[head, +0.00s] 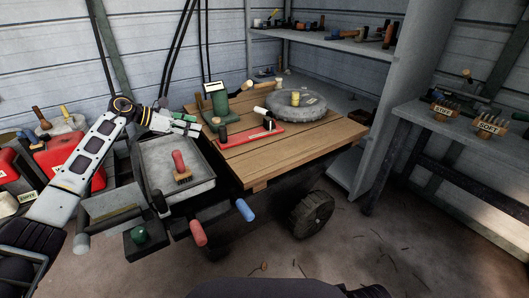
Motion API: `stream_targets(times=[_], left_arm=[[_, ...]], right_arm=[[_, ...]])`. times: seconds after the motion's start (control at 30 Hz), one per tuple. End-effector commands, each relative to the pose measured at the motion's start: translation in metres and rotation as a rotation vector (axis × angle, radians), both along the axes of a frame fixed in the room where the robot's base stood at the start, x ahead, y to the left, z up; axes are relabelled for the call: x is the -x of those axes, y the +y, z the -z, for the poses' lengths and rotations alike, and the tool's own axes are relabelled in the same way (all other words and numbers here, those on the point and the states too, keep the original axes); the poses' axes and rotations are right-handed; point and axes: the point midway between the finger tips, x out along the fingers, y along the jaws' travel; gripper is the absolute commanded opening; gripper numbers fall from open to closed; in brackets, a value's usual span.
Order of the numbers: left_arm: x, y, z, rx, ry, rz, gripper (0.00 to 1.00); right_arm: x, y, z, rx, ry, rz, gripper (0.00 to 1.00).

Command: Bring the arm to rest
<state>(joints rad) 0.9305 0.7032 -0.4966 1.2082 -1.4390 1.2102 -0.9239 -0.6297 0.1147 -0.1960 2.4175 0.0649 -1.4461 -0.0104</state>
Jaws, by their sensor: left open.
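My left arm comes in from the left. My right gripper is out of the picture.
A brush with a red handle (179,161) stands in the tray. Red cans (70,160) stand at the left. Shelves with brushes line the right.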

Motion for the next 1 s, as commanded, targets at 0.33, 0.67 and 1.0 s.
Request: stream_targets(times=[0.33,0.67,1.0], left_arm=[[0.000,0.000,-0.011,0.000,0.000,0.000,0.55],[0.000,0.000,-0.045,0.000,0.000,0.000,0.55],[0.000,0.000,-0.079,0.000,0.000,0.000,0.55]], right_arm=[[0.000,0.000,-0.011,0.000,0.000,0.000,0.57],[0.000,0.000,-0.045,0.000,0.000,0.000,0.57],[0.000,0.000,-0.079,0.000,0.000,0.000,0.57]])
